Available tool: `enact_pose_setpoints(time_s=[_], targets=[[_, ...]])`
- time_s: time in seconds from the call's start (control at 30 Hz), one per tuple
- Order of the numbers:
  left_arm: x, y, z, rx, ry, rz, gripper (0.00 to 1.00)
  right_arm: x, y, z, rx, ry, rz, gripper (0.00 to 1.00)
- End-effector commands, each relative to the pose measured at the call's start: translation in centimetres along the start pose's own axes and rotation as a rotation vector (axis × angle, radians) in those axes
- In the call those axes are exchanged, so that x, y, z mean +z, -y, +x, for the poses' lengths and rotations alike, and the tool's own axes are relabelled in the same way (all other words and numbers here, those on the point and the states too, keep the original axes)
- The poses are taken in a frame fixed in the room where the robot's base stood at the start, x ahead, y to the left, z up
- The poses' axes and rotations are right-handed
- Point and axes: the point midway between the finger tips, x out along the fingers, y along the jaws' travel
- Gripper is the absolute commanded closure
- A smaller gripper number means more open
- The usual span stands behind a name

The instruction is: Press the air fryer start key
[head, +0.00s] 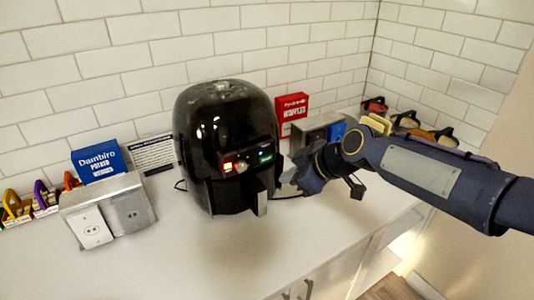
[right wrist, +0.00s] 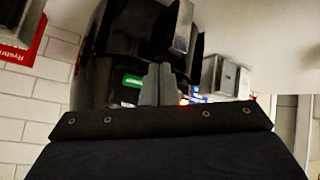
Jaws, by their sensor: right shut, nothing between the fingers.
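The black air fryer (head: 222,115) stands upright on the counter, its front panel facing me. A green-lit key (head: 265,156) is at the panel's right and an orange-red lit key (head: 228,166) at its left; lettering is too small to read. The green key (right wrist: 132,81) shows in the right wrist view beside my fingers. My right gripper (head: 284,178) is shut and empty, just right of the fryer's front and handle (head: 261,199). Its grey fingers (right wrist: 158,85) point at the panel; I cannot tell whether they touch it. My left gripper is out of view.
A metal outlet box (head: 110,210) and a blue carton (head: 97,163) stand left of the fryer. A red carton (head: 291,113) and a second metal box (head: 314,131) stand behind my right gripper. The white counter (head: 240,255) is clear in front.

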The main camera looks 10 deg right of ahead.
Motion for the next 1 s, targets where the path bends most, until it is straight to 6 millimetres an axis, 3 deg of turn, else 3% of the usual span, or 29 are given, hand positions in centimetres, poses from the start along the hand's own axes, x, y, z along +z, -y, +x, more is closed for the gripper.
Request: enact_pose_setpoints(time_s=[0.17,0.4,1.0], targets=[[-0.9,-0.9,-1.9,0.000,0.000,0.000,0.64,-1.6,-1.4,1.5,-0.003,0.001,0.000,1.00],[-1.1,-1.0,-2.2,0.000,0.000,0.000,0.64,-2.5,-2.5,3.3,-0.001,0.000,0.001,1.00],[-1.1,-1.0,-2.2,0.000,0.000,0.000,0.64,-2.7,-2.7,3.7,0.001,0.000,0.000,1.00]])
